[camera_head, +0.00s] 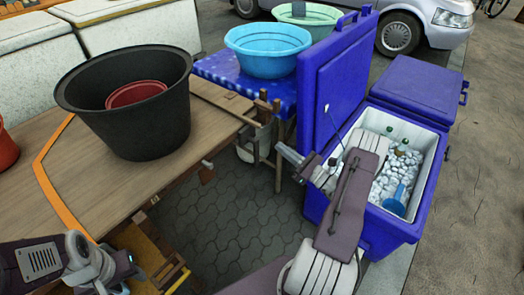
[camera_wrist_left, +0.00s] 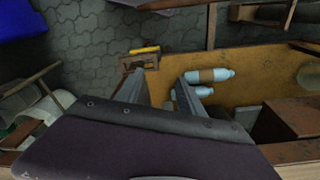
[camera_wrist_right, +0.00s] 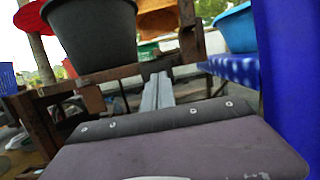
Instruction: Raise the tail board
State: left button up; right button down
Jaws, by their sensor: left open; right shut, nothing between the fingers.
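A yellow-orange board (camera_wrist_left: 243,92), likely the tail board, shows below the cart edge in the left wrist view, with light blue bottles (camera_wrist_left: 209,75) against it. A yellow wooden part (camera_head: 150,250) shows beside the tabletop's near edge in the head view; I cannot tell whether it is the same board. My left gripper (camera_wrist_left: 158,78) is open and empty, its fingers spread near the board's left end and a small yellow-topped wooden bracket (camera_wrist_left: 143,56). The head view shows only my left wrist. My right gripper (camera_head: 280,149) is shut and empty beside the cooler; its closed fingers show in its wrist view (camera_wrist_right: 158,78).
A black tub (camera_head: 125,120) with a red bowl (camera_head: 136,94) inside stands on the wooden tabletop (camera_head: 75,165). An open blue cooler (camera_head: 385,235) with ice stands right, under my right arm. Bare paving (camera_head: 230,225) lies between.

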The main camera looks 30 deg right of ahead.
pick_arm(q)
jog(key=shift+f+b, duration=0.6)
jog(key=shift+f, duration=0.2)
pick_arm(e)
jog(key=x, duration=0.9)
jog(key=shift+w, duration=0.45)
